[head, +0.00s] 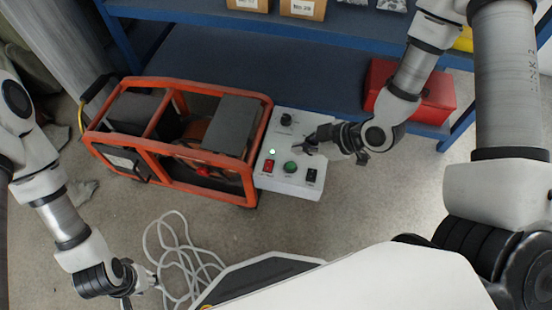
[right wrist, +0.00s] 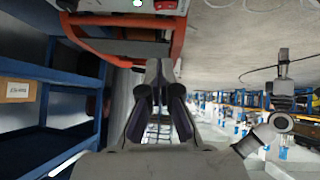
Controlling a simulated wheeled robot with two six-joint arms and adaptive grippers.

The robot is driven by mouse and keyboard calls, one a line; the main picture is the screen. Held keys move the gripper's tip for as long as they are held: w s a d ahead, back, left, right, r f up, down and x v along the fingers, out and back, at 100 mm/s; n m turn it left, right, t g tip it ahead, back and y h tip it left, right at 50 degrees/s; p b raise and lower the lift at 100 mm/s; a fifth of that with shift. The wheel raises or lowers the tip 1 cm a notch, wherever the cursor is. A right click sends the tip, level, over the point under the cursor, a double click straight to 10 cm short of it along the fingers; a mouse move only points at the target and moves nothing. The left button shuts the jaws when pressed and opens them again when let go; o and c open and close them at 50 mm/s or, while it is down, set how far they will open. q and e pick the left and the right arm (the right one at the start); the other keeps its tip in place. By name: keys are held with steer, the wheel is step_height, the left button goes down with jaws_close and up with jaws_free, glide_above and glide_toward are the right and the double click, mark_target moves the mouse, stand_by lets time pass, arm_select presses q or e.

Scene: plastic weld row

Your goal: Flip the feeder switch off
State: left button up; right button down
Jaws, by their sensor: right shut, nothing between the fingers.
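A white control box (head: 262,182) stands at the right end of an orange-framed machine. On its top are a black knob (head: 286,119), a small lit green lamp (head: 272,151), a red rocker switch (head: 268,165), a green button (head: 290,167) and a black rocker switch (head: 311,175). The labels are too small to read, so I cannot tell which is the feeder switch. My right gripper (head: 308,143) is shut and empty above the box's right part; its fingers show in the right wrist view (right wrist: 158,75). My left gripper (head: 143,287) is low at the left, away from the box.
The orange-framed machine (head: 160,148) stands left of the box. A blue shelf (head: 240,70) runs behind, with a red case (head: 412,97) at the right. A pale coiled cable (head: 175,250) lies on the floor near my left gripper. Floor in front of the box is clear.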

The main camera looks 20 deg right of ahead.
steer(key=b, duration=0.4)
glide_above(267, 162)
steer(key=s+d, duration=0.2)
steer(key=s, duration=0.1)
steer(key=f, duration=0.6)
steer(key=shift+w+d+f, duration=0.15)
steer(key=shift+w+f, duration=0.05)
steer(key=shift+f, duration=0.05)
steer(key=f, duration=0.2)
steer(key=w+f+b, duration=0.1)
steer(key=shift+f, duration=0.65)
